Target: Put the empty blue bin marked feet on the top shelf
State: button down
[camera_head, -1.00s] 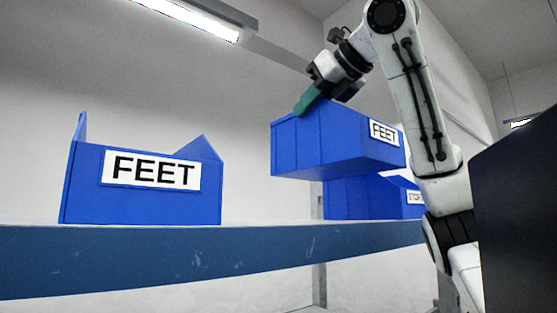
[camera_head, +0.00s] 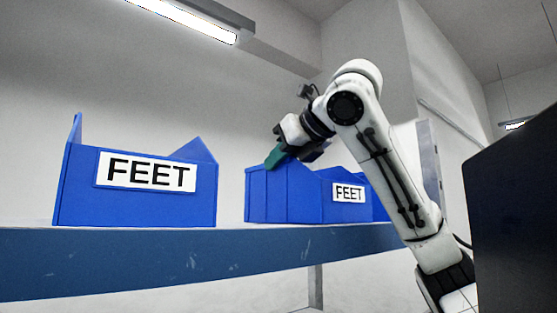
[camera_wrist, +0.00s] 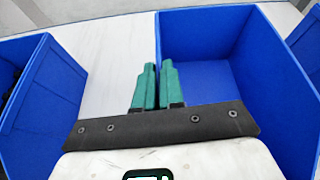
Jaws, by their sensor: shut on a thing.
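The blue bin marked FEET (camera_head: 283,203) is on or just above the blue-edged shelf (camera_head: 190,255), right of another FEET bin; I cannot tell if its base touches. It looks upright. My gripper (camera_head: 275,158) has its green fingers at the top of its left wall. In the wrist view my gripper (camera_wrist: 157,68) is shut, one finger on each side of that wall. The part of the held bin's inside (camera_wrist: 210,75) that shows is empty.
Another blue FEET bin (camera_head: 138,192) stands on the shelf to the left, with a gap between; something dark lies at its edge in the wrist view. A third blue bin (camera_head: 379,208) is close on the right, mostly hidden. A dark panel (camera_head: 515,220) fills the right edge.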

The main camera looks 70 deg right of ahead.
jog(key=c, duration=1.2)
grip_release()
jog(key=shift+c, duration=0.2)
jog(key=shift+r, duration=0.1)
jog(key=shift+s+a, duration=0.15)
jog(key=shift+s, duration=0.15)
jog(key=b+v, duration=0.3)
jog(key=v, duration=0.8)
jog(key=shift+s, duration=0.15)
jog(key=shift+r, duration=0.15)
